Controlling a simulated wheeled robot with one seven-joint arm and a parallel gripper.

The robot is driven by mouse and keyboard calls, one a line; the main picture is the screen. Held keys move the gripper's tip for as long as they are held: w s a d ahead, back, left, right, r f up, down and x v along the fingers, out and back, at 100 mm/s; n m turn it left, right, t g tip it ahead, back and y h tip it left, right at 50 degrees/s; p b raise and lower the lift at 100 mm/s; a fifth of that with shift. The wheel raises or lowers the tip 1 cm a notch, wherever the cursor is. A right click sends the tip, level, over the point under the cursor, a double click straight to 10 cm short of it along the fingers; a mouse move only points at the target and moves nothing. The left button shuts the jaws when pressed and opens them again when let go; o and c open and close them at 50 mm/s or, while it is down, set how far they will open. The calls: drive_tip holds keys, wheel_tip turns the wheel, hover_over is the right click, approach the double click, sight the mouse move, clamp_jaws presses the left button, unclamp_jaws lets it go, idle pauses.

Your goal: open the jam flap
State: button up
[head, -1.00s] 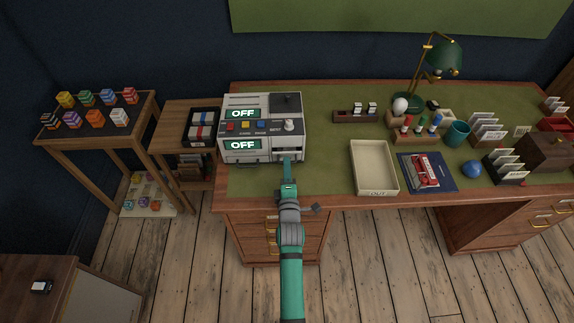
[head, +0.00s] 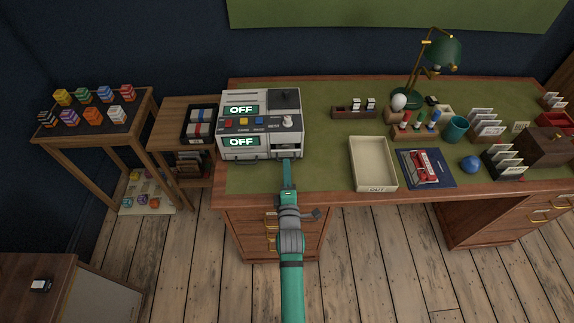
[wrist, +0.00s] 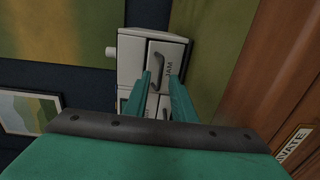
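The jam flap (wrist: 168,72) is a pale panel marked JAM with a curved grey handle (wrist: 158,60), seen in the wrist view on the face of a white and grey machine. In the head view the machine (head: 231,153) stands at the desk's left end with two OFF displays. My gripper (wrist: 160,80) is open, its two green fingers apart and pointing at the flap. The handle appears just beyond the fingertips; I cannot tell whether they touch it. The flap looks shut. In the head view my gripper (head: 287,165) is at the machine's lower right front and partly hides it.
A cream OUT tray (head: 373,187) and a blue mat (head: 440,180) with a red item lie to the right on the desk. A side table with a black tray (head: 187,138) stands left of the machine. The desk between machine and OUT tray is clear.

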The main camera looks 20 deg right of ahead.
drive_tip(key=v, duration=0.8)
drive_tip(key=shift+d, duration=0.1)
drive_tip(key=shift+c, duration=0.7)
clamp_jaws()
drive_tip(key=m, duration=0.1)
drive_tip(key=r+m, duration=0.1)
drive_tip(key=m, duration=0.2)
drive_tip(key=shift+r, duration=0.25)
drive_tip(key=m, duration=0.2)
drive_tip(key=r+m, duration=0.1)
drive_tip(key=shift+s+r+m, duration=0.15)
drive_tip(key=shift+r+m, duration=0.05)
drive_tip(key=shift+m, duration=0.2)
drive_tip(key=w+d+r+m, duration=0.2)
drive_tip(key=w+r+m, duration=0.1)
drive_tip(key=w+m, duration=0.65)
drive_tip(key=shift+m+g, duration=0.3)
drive_tip(key=shift+m, duration=0.05)
drive_tip(key=shift+s+d+f, duration=0.1)
drive_tip(key=shift+f, duration=1)
drive_tip(key=shift+d+f, duration=0.15)
drive_tip(key=shift+f, duration=1)
